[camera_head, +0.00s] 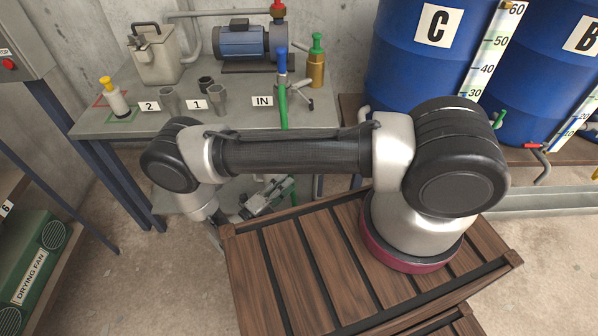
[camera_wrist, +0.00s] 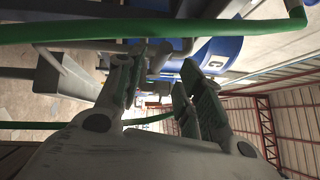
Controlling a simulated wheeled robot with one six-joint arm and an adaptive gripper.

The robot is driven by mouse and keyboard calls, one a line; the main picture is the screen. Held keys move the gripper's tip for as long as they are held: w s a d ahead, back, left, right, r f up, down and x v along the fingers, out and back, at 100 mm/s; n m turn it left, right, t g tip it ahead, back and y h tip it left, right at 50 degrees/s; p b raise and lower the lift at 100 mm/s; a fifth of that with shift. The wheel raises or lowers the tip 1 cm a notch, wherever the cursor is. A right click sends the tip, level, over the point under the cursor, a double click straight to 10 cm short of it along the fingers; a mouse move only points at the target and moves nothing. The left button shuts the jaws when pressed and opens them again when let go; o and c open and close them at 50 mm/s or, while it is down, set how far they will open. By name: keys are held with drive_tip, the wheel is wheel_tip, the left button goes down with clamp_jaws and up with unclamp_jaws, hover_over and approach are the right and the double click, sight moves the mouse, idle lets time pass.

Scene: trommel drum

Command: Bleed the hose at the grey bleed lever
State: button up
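A green hose (camera_head: 283,106) runs down past the bench edge beside the IN label in the head view. A small grey fitting with a dark-tipped arm (camera_head: 303,103) sits just right of it; it may be the bleed lever, but it is too small to be sure. My gripper (camera_head: 284,186) is below the bench front, partly hidden behind my arm. In the wrist view my gripper (camera_wrist: 163,66) has its two fingers apart, with nothing held between them. The green hose (camera_wrist: 150,31) crosses the top of that view, beyond the fingers, apart from them.
The bench (camera_head: 235,118) carries a blue motor pump (camera_head: 240,42), a metal can (camera_head: 153,55), a yellow-capped bottle (camera_head: 114,98) and a brass green-topped bottle (camera_head: 316,65). Blue drums (camera_head: 412,75) stand at right. A slatted wooden platform (camera_head: 290,265) lies in front. Bare floor (camera_head: 150,280) shows at left.

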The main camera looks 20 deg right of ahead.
drive_tip(key=x, duration=0.7)
drive_tip(key=shift+d, duration=0.1)
clamp_jaws()
